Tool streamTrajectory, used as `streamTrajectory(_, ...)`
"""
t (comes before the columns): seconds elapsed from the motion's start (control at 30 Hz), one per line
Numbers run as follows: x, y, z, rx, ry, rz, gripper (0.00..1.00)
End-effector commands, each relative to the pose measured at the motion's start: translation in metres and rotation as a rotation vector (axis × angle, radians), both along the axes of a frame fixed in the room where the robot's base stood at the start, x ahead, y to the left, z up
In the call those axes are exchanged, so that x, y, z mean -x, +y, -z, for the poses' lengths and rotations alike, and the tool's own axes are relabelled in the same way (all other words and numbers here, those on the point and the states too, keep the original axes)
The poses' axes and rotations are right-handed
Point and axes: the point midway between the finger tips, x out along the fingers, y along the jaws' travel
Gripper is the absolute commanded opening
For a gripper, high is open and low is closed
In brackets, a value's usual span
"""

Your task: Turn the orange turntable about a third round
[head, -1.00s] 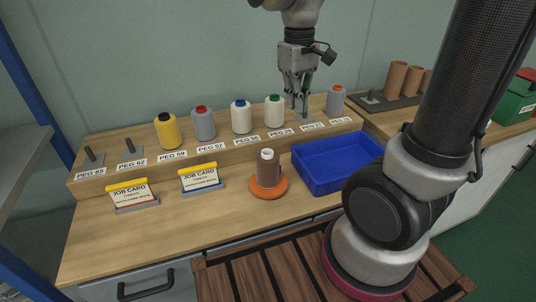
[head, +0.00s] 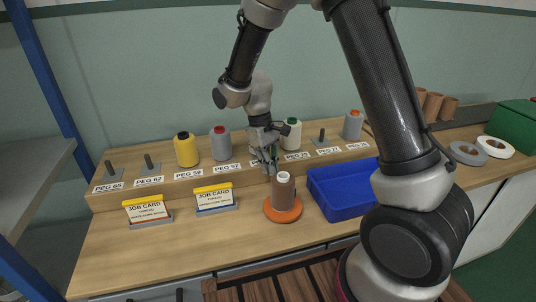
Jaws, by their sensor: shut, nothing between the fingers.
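The orange turntable (head: 283,214) is a round disc on the bench top, left of the blue bin. A brown spool (head: 284,193) with a white top stands upright on it. My gripper (head: 269,172) is shut and empty, pointing down just behind and left of the spool's top. I cannot tell whether its fingertips touch the spool.
A blue bin (head: 340,207) stands right of the turntable. Two job card holders (head: 215,200) stand to its left. Behind, a raised shelf holds a yellow spool (head: 186,150), a grey spool (head: 220,144) and others on pegs. The front bench top is clear.

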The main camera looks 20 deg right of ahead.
Motion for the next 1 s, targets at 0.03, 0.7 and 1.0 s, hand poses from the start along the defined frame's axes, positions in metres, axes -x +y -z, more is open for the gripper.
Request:
streamTrajectory(0.03,0.003,-0.002,0.011,0.002,0.005,0.000,0.00)
streamTrajectory(0.7,0.039,-0.025,0.026,-0.001,-0.001,0.000,0.00)
streamTrajectory(1.0,0.049,-0.036,0.026,0.000,0.000,0.104,0.00)
